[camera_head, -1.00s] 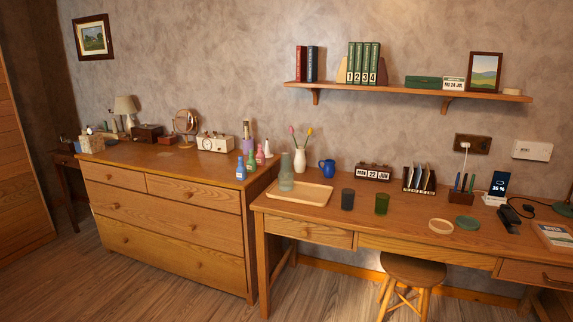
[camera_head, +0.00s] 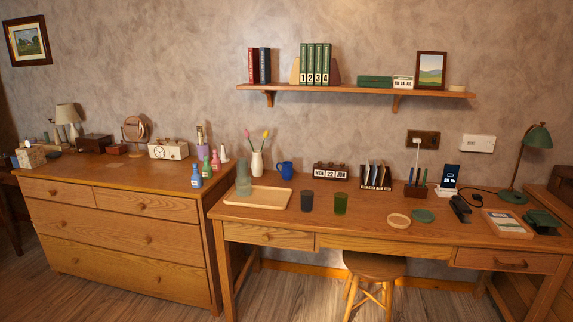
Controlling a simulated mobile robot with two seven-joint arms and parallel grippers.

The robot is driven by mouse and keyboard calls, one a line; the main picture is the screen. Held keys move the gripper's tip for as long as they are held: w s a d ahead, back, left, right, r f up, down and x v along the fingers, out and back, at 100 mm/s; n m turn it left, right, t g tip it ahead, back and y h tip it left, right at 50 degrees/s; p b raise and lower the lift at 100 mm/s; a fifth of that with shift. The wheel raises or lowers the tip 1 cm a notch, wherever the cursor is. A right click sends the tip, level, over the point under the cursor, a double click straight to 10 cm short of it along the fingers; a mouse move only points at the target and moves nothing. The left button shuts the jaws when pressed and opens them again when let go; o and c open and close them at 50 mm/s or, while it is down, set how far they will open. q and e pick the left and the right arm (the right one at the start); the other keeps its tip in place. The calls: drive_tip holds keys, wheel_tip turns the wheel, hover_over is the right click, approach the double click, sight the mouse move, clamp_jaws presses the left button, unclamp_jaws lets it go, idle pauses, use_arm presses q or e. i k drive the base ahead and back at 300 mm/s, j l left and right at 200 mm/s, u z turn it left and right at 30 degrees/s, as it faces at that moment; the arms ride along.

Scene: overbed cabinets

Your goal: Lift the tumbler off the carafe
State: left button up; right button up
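The carafe with the tumbler upside down over its top (camera_head: 243,178) stands at the left end of the wooden tray (camera_head: 270,199) on the desk. It is grey-green and see-through; at this size I cannot make out where tumbler and carafe meet. Neither of my grippers is in view.
A dark cup (camera_head: 306,201) and a green cup (camera_head: 340,203) stand right of the tray. A white vase with tulips (camera_head: 257,165) and a blue mug (camera_head: 285,170) stand behind it. A stool (camera_head: 373,267) is under the desk (camera_head: 375,232). Small bottles stand on the dresser (camera_head: 120,245) at left.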

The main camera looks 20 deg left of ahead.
sight(242, 171)
drive_tip(key=i+j+z, duration=0.2)
drive_tip(key=j+z, duration=0.2)
drive_tip(key=j, duration=0.15)
drive_tip(key=i+j+z, duration=0.2)
drive_tip(key=j+z, duration=0.25)
drive_tip(key=j, duration=0.75)
drive_tip(key=i+j, duration=0.1)
drive_tip(key=j, duration=1.15)
drive_tip(key=i+j, duration=0.15)
drive_tip(key=j, duration=0.5)
drive_tip(key=z, duration=0.05)
